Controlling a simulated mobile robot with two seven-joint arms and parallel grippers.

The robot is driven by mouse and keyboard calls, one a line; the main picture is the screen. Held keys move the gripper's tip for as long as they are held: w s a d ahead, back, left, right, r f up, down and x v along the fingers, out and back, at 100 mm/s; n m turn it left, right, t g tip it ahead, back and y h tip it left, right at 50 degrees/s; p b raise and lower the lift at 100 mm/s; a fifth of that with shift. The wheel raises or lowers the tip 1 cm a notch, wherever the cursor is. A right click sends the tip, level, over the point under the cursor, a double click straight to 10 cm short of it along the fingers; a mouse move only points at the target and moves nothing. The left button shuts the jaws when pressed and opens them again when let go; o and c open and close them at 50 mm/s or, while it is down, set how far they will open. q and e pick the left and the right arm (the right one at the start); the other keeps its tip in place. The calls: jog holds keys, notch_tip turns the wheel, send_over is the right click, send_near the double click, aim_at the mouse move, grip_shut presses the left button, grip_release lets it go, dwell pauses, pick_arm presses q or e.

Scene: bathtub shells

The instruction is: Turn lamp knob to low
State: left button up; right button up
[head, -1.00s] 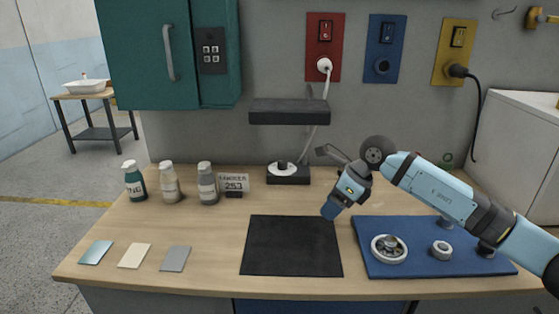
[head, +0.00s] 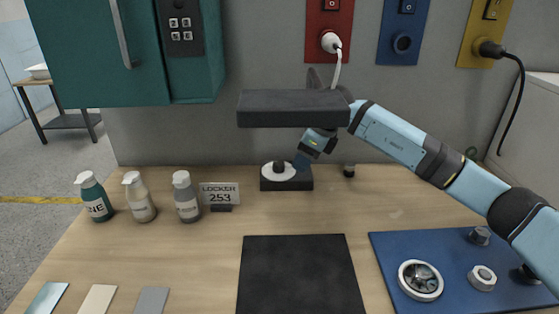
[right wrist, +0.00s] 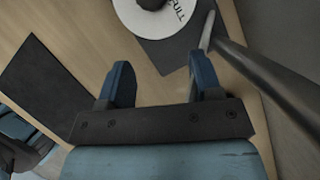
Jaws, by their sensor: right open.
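The lamp has a dark bar-shaped head (head: 293,108) above a black base (head: 300,184). On the base is a white dial (head: 268,177) with a dark knob (head: 279,166) in its middle. In the right wrist view the dial (right wrist: 180,24) reads "FULL", and the knob (right wrist: 152,4) is cut by the top edge. My right gripper (head: 301,160) reaches in under the lamp head, just right of the knob. Its blue fingers (right wrist: 160,80) are apart with nothing between them, short of the dial. My left gripper is out of view.
The grey lamp post (right wrist: 250,70) runs close beside the right finger. Several bottles (head: 140,200) and a "LOCKER 253" sign (head: 219,194) stand to the left. A black mat (head: 300,275) lies in front, and a blue mat (head: 455,262) with round parts lies right.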

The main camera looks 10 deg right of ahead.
aim_at(279, 163)
jog(key=w+a, duration=0.1)
jog(key=a, duration=0.1)
jog(key=w+a, duration=0.2)
jog(key=shift+w+a, duration=0.1)
jog(key=shift+a, duration=0.25)
jog(key=shift+x, duration=1.1)
jog(key=shift+w+a+f, duration=0.1)
jog(key=shift+f, duration=0.35)
jog(key=c, duration=0.9)
